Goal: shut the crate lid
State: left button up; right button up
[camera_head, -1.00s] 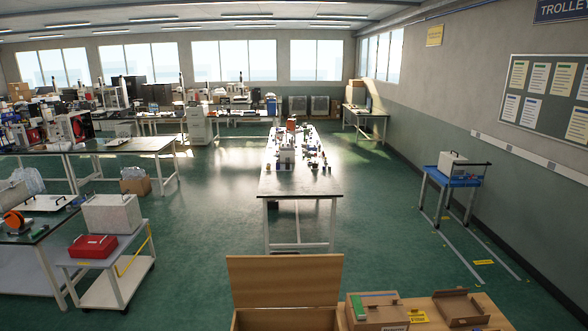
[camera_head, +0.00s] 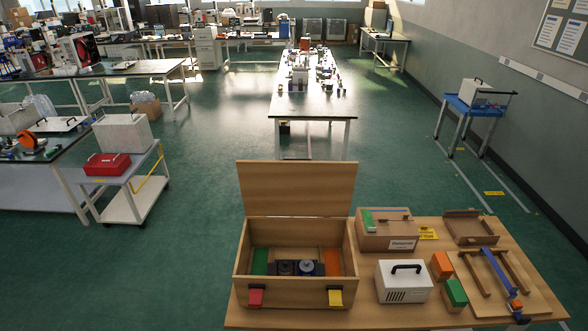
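A wooden crate (camera_head: 297,295) stands at the left of the wooden table in front of me. Its lid (camera_head: 298,190) is open, standing up at the back edge and leaning slightly back. Inside the crate I see a green block (camera_head: 260,262), dark round parts (camera_head: 305,268) and an orange block (camera_head: 332,262). A red latch (camera_head: 256,297) and a yellow latch (camera_head: 335,298) sit on the crate's front. Neither of my grippers is in the head view.
The wooden table (camera_head: 400,315) also holds a cardboard box (camera_head: 388,232), an open tray (camera_head: 470,228), a white box with a black handle (camera_head: 404,283), two orange and green blocks (camera_head: 456,293) and a wooden frame with a blue bar (camera_head: 494,270). Green floor lies open beyond the table.

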aim_at(287, 186)
jog(key=u, duration=2.25)
jog(key=i, duration=2.45)
jog(key=z, duration=2.15)
jog(key=i, duration=2.2)
jog(key=z, duration=2.1)
jog(key=i, duration=0.3)
jog(key=u, duration=0.1)
